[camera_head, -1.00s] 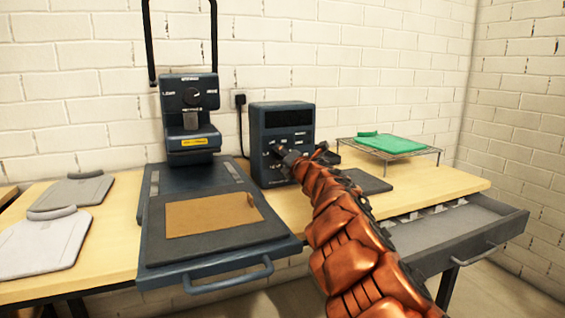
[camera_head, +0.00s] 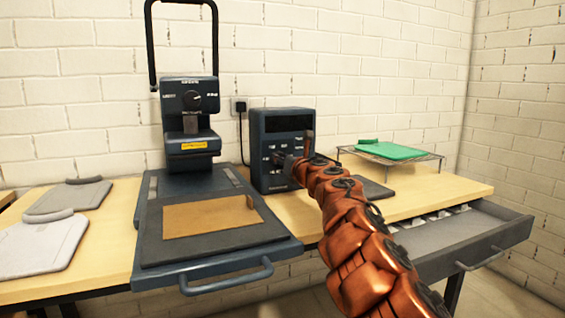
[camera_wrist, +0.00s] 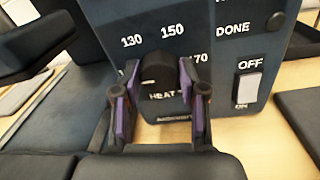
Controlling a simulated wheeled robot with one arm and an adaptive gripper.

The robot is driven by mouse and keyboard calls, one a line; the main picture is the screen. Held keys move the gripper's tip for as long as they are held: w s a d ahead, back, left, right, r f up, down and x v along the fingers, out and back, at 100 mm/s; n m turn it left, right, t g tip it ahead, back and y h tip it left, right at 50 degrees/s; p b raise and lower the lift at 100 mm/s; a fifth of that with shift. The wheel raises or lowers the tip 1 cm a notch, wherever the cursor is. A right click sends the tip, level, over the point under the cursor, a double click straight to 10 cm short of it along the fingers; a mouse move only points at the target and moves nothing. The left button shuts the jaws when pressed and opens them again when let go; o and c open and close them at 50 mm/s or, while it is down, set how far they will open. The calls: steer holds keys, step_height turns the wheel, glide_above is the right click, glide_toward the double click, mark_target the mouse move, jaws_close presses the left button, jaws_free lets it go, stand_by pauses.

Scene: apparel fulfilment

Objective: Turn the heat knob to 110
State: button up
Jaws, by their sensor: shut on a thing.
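The heat knob (camera_wrist: 158,75) is a dark round knob low on the front of the dark control box (camera_head: 262,122). The 110 mark is not readable, as my left finger covers that side. A short light mark shows on the knob's left side. My gripper (camera_wrist: 158,95) has its two purple-padded fingers on either side of the knob and is shut on it. In the head view my gripper (camera_head: 290,163) reaches the box front, and the arm hides part of the panel.
A heat press (camera_head: 190,120) with a tan sheet (camera_head: 212,215) on its pulled-out platen stands left of the box. A green folded garment (camera_head: 390,150) lies on a wire rack at right. An open drawer (camera_head: 470,238) juts out at front right. An OFF/ON switch (camera_wrist: 246,87) is right of the knob.

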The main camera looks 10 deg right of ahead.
stand_by(0.3)
steer(key=o, duration=1.1)
steer(key=shift+o, duration=0.2)
steer(key=v, duration=1.2)
stand_by(0.4)
